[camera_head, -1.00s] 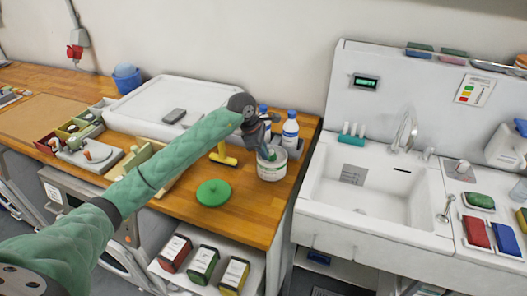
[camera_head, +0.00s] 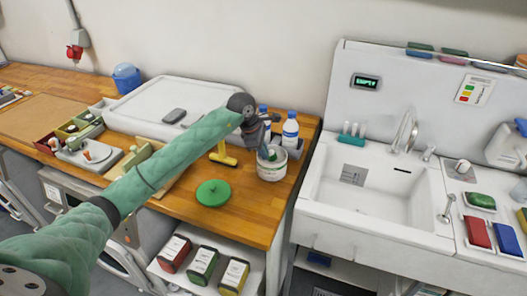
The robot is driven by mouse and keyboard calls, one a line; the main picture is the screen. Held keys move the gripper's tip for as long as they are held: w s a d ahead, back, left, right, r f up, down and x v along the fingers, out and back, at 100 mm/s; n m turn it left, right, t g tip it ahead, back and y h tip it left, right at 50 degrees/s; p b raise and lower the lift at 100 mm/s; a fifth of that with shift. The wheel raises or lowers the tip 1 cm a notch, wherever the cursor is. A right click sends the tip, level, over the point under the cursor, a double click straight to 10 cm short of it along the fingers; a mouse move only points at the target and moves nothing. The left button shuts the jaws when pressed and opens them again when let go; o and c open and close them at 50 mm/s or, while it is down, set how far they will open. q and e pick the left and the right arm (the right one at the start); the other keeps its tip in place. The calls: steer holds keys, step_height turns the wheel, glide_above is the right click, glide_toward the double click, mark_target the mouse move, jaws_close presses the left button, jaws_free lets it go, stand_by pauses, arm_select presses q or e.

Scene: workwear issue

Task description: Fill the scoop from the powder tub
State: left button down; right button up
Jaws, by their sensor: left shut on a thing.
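The white powder tub (camera_head: 271,169) stands open on the wooden counter, near its right end. Its green lid (camera_head: 213,193) appears to be the round green disc lying flat on the counter to the left of the tub. My left gripper (camera_head: 264,144) is over the tub's mouth, pointing down, shut on a teal-grey thing that looks like the scoop (camera_head: 263,153). The scoop's lower part is inside or at the tub's rim, and I cannot see whether it holds powder. My right gripper is out of view.
White bottles with blue caps (camera_head: 290,129) stand close behind the tub. A yellow tool (camera_head: 222,155) lies left of it. A large white box (camera_head: 165,101) is behind my left arm. The sink (camera_head: 372,195) is to the right, past the counter's end.

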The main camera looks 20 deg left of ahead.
arm_select(q)
steer(key=shift+f, duration=0.1)
stand_by(0.5)
steer(key=shift+r+p, duration=0.3)
steer(key=shift+r, duration=3.25)
